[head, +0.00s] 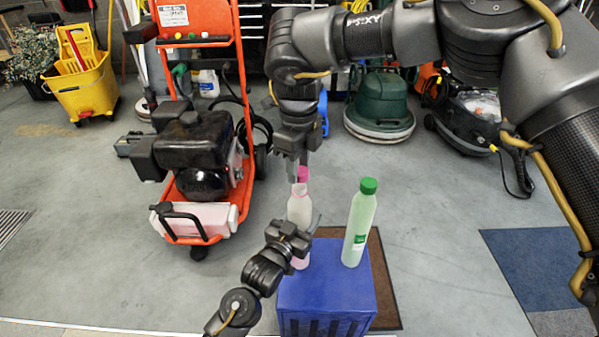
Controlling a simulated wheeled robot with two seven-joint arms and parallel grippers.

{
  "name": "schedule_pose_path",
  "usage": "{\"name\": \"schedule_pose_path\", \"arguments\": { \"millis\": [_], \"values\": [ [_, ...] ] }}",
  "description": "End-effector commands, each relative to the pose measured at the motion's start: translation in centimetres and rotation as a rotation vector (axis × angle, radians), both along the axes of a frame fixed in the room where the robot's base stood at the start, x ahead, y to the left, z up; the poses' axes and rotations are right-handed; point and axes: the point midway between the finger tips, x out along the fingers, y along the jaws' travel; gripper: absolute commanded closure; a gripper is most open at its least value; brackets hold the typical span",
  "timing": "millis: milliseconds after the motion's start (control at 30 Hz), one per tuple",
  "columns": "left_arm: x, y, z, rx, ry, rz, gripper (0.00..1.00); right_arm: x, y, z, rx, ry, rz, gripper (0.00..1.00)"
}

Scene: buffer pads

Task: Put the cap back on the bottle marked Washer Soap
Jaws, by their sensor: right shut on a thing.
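A pale pink-white bottle (299,206) stands upright at the left of the blue crate (327,296). No label reading Washer Soap can be made out. My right gripper (298,165) comes down from above and is shut on a pink cap (302,174). The cap is right at the bottle's mouth; I cannot tell whether it touches the neck. My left gripper (300,232) is at the middle of this bottle and hides part of its body. A finger shows at the bottle's right side, but whether the jaws grip it is unclear.
A light green bottle (358,228) with a green cap (369,185) stands close by on the crate's right. A brown mat (386,290) lies under the crate. An orange machine (215,222) stands to the left; floor cleaners stand behind.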

Motion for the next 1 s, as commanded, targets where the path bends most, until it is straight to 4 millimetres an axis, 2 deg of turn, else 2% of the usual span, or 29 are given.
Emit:
{"name": "schedule_pose_path", "arguments": {
  "millis": [133, 667, 1000],
  "values": [
    [0.0, 0.0, 0.0, 0.0, 0.001, 0.0, 0.88, 0.0, 0.0, -0.8, 0.001, 0.0, -0.001, 0.85],
    [0.0, 0.0, -0.1, 0.0, 0.001, 0.0, 0.88, 0.0, 0.0, -0.9, 0.001, 0.0, 0.0, 0.85],
    [0.0, 0.0, 0.0, 0.0, 0.001, 0.0, 0.88, 0.0, 0.0, -2.5, 0.001, 0.0, 0.0, 0.85]
  ]
}}
